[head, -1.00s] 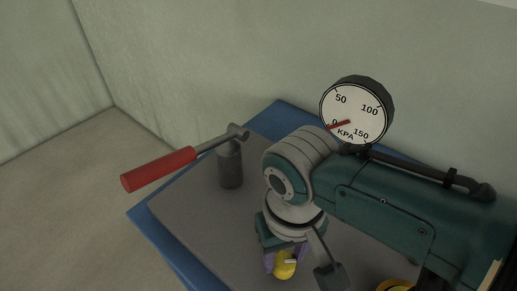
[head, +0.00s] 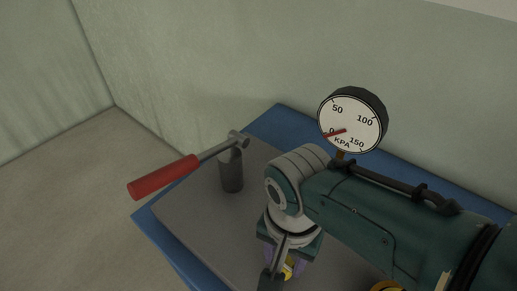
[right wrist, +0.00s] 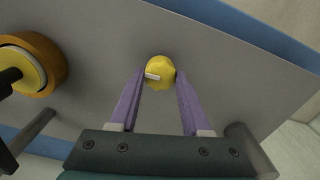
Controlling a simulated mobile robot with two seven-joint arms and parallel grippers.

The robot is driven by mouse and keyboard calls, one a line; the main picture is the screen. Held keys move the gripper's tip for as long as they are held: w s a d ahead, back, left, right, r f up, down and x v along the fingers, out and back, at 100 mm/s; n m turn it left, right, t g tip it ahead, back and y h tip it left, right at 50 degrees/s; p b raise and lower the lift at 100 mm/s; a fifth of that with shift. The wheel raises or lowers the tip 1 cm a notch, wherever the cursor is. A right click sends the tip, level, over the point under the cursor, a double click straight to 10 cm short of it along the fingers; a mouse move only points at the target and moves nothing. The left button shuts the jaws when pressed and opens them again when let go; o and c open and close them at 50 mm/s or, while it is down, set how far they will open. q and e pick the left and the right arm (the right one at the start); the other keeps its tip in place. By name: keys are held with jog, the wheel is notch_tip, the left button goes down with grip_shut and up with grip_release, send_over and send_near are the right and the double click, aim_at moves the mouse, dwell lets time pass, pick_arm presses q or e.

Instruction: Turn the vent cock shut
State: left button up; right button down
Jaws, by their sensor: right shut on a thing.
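The vent cock appears as a small yellow knob with a white mark (right wrist: 160,73) in the right wrist view, on the grey plate. The white mark points left there. In the head view only a little of the yellow knob (head: 288,271) shows below my right wrist. My right gripper (right wrist: 160,78) is shut on the knob, with one purple finger at each side. In the head view these fingers (head: 284,262) are partly hidden by my wrist and a dark bar. My left gripper is in neither view.
A red-handled lever (head: 163,177) tops a grey cylinder (head: 231,171) on the plate's left. A gauge (head: 350,124) reads near 0 behind my arm. An orange-rimmed wheel (right wrist: 59,67) lies left of the knob in the wrist view. A pale wall (head: 230,70) stands behind.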

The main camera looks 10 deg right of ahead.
aim_at(285, 262)
jog(key=shift+m, duration=0.3)
jog(key=shift+c, duration=1.9)
grip_release()
notch_tip(285, 262, up, 10)
jog(key=p, duration=0.5)
jog(key=shift+p, duration=0.3)
jog(key=shift+d, duration=0.1)
